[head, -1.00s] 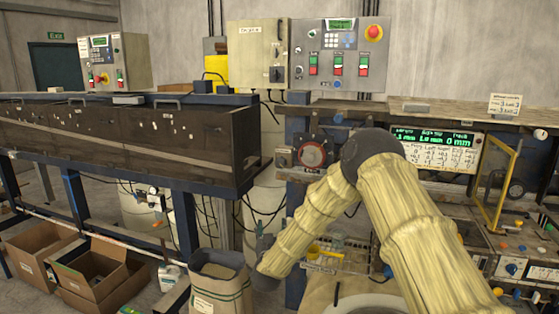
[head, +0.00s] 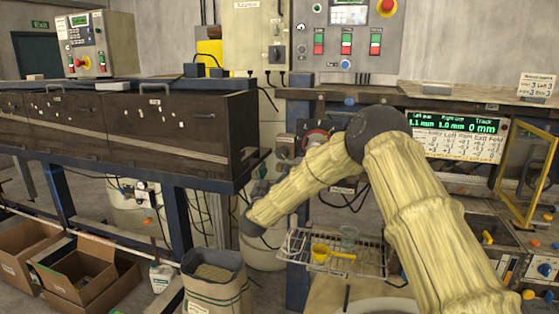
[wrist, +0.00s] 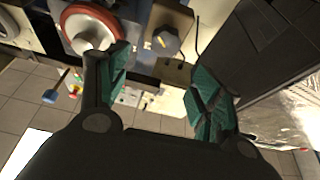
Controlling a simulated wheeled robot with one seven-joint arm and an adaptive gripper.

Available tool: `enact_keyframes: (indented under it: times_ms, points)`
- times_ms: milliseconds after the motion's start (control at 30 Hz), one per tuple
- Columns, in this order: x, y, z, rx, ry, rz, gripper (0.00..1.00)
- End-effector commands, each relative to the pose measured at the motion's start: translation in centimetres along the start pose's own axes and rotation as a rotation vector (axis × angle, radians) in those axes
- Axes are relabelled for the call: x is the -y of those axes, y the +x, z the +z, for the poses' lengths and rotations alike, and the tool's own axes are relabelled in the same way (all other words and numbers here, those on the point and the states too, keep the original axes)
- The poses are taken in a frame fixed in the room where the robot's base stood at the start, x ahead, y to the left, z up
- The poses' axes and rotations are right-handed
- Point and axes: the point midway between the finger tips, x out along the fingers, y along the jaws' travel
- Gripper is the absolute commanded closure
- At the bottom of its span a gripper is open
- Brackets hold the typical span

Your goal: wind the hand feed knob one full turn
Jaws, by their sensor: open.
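A round wheel with a red ring (head: 312,129) sits on the machine front, partly behind my bent arm in the head view. It shows large at the upper left of the wrist view (wrist: 88,28), behind one finger. A grey knob with a yellow mark (wrist: 165,41) sits on a small box right of it there. I cannot tell for certain which is the hand feed knob. My gripper (wrist: 163,78) is open and empty, its green-padded fingers wide apart. The grey knob appears beyond the gap, not between the pads. My gripper cannot be made out in the head view.
A wire tray (head: 335,257) with a yellow scoop juts out below the wheel. A yellow-framed guard (head: 529,170) stands at the right. The long dark trough (head: 180,130) is at the left, with cardboard boxes (head: 85,275) and a sack (head: 214,285) on the floor.

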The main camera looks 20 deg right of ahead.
Motion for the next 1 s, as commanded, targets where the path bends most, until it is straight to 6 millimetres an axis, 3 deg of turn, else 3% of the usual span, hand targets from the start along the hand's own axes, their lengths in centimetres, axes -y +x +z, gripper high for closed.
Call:
enact_keyframes:
  times_ms: [100,367,800,1000]
  points:
    - [0.0,-0.4,1.2,-0.002,0.0,0.003,0.34]
    - [0.0,0.7,1.0,-0.002,0.001,0.004,0.34]
    - [-0.1,7.5,1.0,-0.002,0.0,0.005,0.34]
    - [0.0,9.6,1.1,-0.002,0.0,0.003,0.34]
